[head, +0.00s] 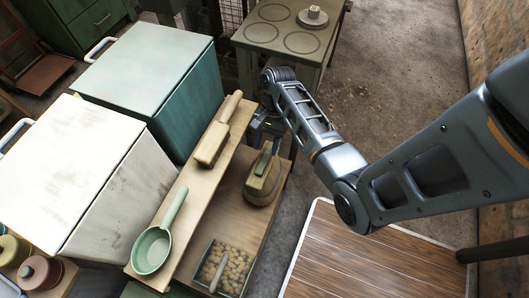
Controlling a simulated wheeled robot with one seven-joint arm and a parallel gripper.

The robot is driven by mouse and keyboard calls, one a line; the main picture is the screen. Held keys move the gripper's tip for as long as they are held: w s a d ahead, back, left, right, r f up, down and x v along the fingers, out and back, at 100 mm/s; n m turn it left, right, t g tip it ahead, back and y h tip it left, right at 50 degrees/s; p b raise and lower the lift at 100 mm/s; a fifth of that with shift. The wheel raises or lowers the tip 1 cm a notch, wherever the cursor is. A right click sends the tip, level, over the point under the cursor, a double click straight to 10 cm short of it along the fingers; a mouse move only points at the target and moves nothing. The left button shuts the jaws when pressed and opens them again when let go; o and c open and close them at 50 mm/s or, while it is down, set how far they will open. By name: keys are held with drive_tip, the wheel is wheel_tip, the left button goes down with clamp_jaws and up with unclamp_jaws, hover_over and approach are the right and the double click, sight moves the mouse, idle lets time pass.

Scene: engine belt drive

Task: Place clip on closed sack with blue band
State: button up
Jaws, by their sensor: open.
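My gripper (262,128) is at the far end of the lower bench, beside the upper plank. It is small and dark in the head view, and its fingers are hard to make out; it is open. A rounded brown object (259,193) lies on the bench just in front of it. A narrow dark-green piece with a tan part (264,161) sits on top of it, close to the gripper; it may be the clip, but I cannot tell. Contact with the gripper is unclear. I cannot make out a closed sack with a blue band.
The raised plank (196,187) carries a wooden-handled tool (212,143) and a green ladle (153,248). A box of small round brown items (236,268) stands at the near end. Large white (65,165) and teal (150,72) chests flank the left. A burner table (290,35) stands behind.

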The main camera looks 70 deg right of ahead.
drive_tip(key=v, duration=0.6)
drive_tip(key=s+a+f+n+t+h, duration=0.2)
drive_tip(key=s+a+n+t+h, duration=0.45)
drive_tip(key=a, duration=0.65)
drive_tip(key=s+a+r+n+t, duration=0.2)
drive_tip(key=s+a+r+n, duration=0.1)
drive_tip(key=r, duration=0.6)
drive_tip(key=s+a+r+n+t+y, duration=0.1)
drive_tip(key=s+a+r+n+t, duration=0.2)
drive_tip(key=r, duration=0.6)
drive_tip(key=s+a+r+n+t+y, duration=0.1)
drive_tip(key=s+a+r+n+t, duration=0.1)
drive_tip(key=r, duration=0.8)
drive_tip(key=s+n+t, duration=0.1)
drive_tip(key=s+n, duration=0.1)
drive_tip(key=n, duration=0.1)
drive_tip(key=shift+s+a, duration=0.25)
drive_tip(key=shift+a, duration=0.15)
drive_tip(key=shift+c, duration=0.7)
drive_tip(key=shift+a, duration=0.15)
